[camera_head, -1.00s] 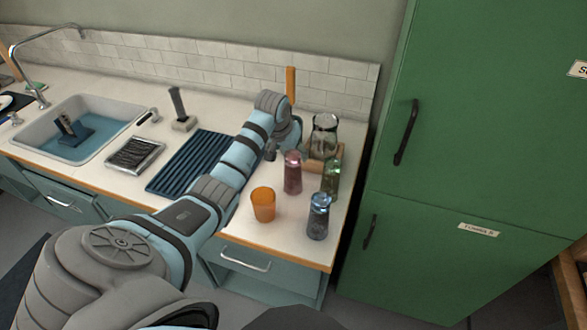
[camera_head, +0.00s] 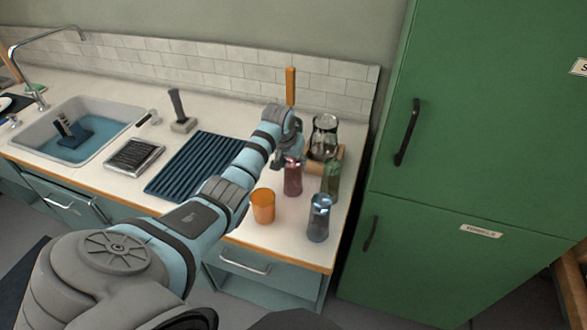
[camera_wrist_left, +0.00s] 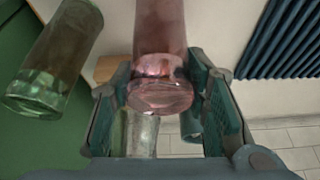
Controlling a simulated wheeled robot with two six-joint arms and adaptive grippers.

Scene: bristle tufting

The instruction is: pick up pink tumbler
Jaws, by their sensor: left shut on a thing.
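The pink tumbler (camera_head: 293,181) stands upright on the counter among other glasses. My left gripper (camera_head: 284,160) is at its upper part, partly covering it in the head view. In the left wrist view, the pink tumbler (camera_wrist_left: 160,40) lies between the two fingers of the left gripper (camera_wrist_left: 164,80), which is shut on it. Whether its base has left the counter cannot be told. My right gripper is not in view.
An orange cup (camera_head: 263,207), a blue tumbler (camera_head: 319,220) and a green tumbler (camera_head: 330,184) stand close by. A glass jar (camera_head: 324,135) is behind. A ribbed dark mat (camera_head: 190,170) lies left. A green cabinet (camera_head: 470,130) stands right.

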